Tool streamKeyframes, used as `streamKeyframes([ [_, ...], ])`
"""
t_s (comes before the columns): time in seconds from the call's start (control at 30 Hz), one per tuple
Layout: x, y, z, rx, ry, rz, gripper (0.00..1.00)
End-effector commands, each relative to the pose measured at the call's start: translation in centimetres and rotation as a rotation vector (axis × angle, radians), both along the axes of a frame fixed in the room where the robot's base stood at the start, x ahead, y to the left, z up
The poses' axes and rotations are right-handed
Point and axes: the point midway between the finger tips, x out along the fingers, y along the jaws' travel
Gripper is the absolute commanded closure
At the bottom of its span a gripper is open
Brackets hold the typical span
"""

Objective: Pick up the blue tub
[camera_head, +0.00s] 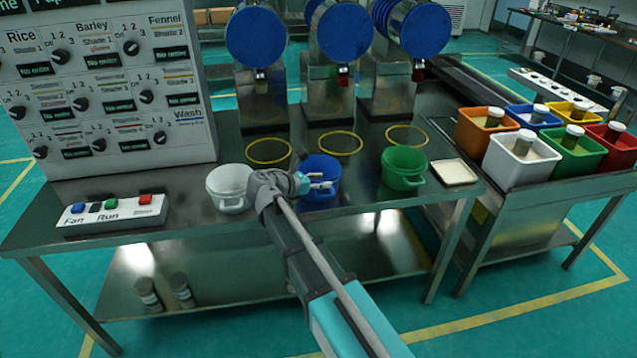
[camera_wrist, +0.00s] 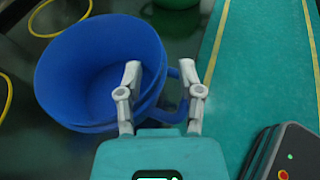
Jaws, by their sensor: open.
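The blue tub (camera_head: 318,164) stands on the steel table between a white tub and a green tub. My gripper (camera_head: 324,182) is at its near side, low beside the tub. In the wrist view the blue tub (camera_wrist: 85,75) is open at the top and looks empty. Its handle (camera_wrist: 172,114) is on the right side, between the two fingers of my gripper (camera_wrist: 160,70). The fingers are apart. The left finger overlaps the tub's wall in the picture; I cannot tell whether it touches.
The white tub (camera_head: 229,190) is close on the left, the green tub (camera_head: 403,170) on the right. A button box (camera_head: 112,215) lies at the left. Yellow rings mark the table behind the tubs, below the blue-faced machines (camera_head: 343,32). A shallow tray (camera_head: 454,172) is further right.

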Motion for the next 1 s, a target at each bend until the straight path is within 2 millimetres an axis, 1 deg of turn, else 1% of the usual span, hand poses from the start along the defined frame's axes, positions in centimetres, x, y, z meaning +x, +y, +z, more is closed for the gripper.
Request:
streamKeyframes([
  [0.07, 0.7, -0.8, -0.6, 0.000, 0.000, -0.001, 0.52],
  [0.3, 1.9, -2.2, -1.0, 0.000, 0.000, 0.000, 0.52],
  [0.87, 1.9, -2.3, -1.0, 0.000, 0.000, 0.000, 0.52],
  [0.9, 1.9, -2.3, -1.0, 0.000, 0.000, 0.000, 0.54],
  [0.97, 1.9, -2.3, -1.0, 0.000, 0.000, 0.000, 0.65],
  [1.0, 1.9, -2.3, -1.0, 0.000, 0.000, 0.000, 0.73],
])
